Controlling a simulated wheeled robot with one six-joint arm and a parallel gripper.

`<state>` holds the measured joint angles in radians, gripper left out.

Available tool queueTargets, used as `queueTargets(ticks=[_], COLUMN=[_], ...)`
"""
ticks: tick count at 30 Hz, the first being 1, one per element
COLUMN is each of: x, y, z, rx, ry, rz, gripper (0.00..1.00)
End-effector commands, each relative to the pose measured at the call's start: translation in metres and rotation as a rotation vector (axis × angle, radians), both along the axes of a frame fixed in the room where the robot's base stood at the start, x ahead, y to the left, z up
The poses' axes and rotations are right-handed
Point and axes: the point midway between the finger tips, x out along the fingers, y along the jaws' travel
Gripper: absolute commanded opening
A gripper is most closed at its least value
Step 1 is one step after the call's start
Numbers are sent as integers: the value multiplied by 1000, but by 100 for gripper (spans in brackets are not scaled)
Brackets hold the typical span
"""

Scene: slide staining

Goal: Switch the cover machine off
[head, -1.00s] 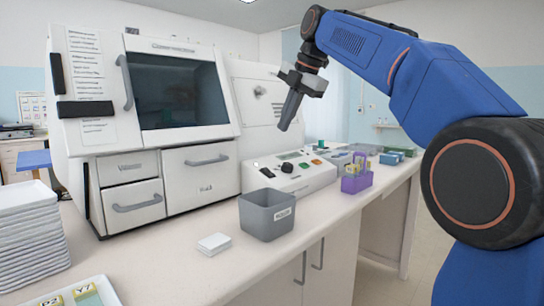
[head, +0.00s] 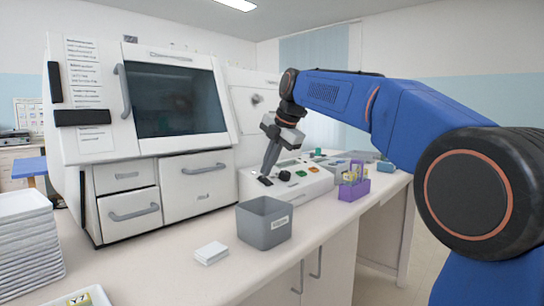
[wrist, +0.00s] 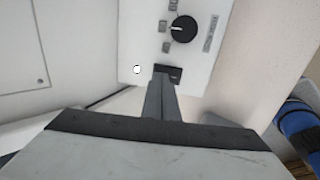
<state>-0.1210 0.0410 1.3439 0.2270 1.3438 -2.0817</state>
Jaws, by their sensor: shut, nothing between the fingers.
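The cover machine is a white unit whose sloped control panel (head: 312,183) stands at the right of the large cabinet. My gripper (head: 266,173) is shut and empty, pointing down at the switch. The fingertips (wrist: 161,72) partly cover the switch. I cannot tell whether they touch it or which way it is tipped.
A grey bin (head: 264,223) stands in front of the panel, with a small white stack (head: 211,253) to its left. A purple rack (head: 354,187) stands to the right of the panel. White trays (head: 27,245) are piled at the left. The counter's front strip is mostly clear.

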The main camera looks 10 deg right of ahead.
Motion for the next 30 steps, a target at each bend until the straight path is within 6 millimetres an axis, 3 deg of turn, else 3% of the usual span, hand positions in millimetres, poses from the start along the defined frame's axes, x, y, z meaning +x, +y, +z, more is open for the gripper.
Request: queueTargets(ticks=[30], x=[4], y=[3], z=[-15], rx=[-1], ry=[5], rz=[0], gripper=[0])
